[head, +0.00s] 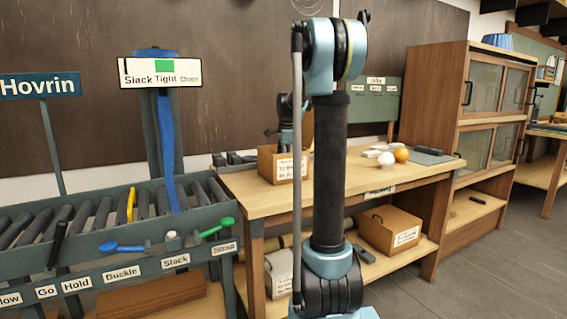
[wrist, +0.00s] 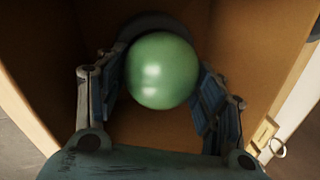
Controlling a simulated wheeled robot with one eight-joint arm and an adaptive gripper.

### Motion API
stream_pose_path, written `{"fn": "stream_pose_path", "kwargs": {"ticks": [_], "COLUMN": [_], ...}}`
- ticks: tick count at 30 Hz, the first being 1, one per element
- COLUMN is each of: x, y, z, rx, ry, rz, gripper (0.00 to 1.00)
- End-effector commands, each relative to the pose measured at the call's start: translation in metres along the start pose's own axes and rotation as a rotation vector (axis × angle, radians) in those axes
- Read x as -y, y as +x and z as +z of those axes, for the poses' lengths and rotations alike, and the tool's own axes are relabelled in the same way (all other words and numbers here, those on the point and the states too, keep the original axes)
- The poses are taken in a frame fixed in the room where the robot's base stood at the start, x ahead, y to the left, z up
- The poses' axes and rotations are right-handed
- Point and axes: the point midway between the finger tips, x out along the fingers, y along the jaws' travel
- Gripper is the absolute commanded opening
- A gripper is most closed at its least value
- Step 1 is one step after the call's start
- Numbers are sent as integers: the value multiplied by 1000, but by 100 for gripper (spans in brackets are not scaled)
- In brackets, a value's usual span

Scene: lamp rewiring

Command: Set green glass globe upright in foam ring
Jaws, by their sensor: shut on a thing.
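The green glass globe (wrist: 162,71) sits between the two fingers of my gripper (wrist: 160,80) in the wrist view, with a pad against each side. Brown box walls surround it. A dark grey curved edge (wrist: 128,32) shows behind the globe; I cannot tell whether it is a ring or part of the globe. In the head view my wrist hangs over an open brown box (head: 280,168) on the wooden bench, partly behind my arm. The globe and fingertips are hidden there. I cannot make out the foam ring for certain.
A roller rack (head: 120,225) with a sign post stands left. A wooden cabinet (head: 436,90) stands right. The bench front is mostly clear.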

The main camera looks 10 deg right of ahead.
Motion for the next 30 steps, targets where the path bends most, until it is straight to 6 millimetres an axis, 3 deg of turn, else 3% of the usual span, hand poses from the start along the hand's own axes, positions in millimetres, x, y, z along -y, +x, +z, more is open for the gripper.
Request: {"fn": "stream_pose_path", "kwargs": {"ticks": [7,8,9,22,30], "x": [-1,-1,-1,0,0], "y": [6,6,6,0,-41], "z": [0,0,0,1,2], "rx": [0,0,0,0,1], "ry": [0,0,0,-1,-2], "rz": [0,0,0,0,0], "gripper": [38,69,71,71,71]}}
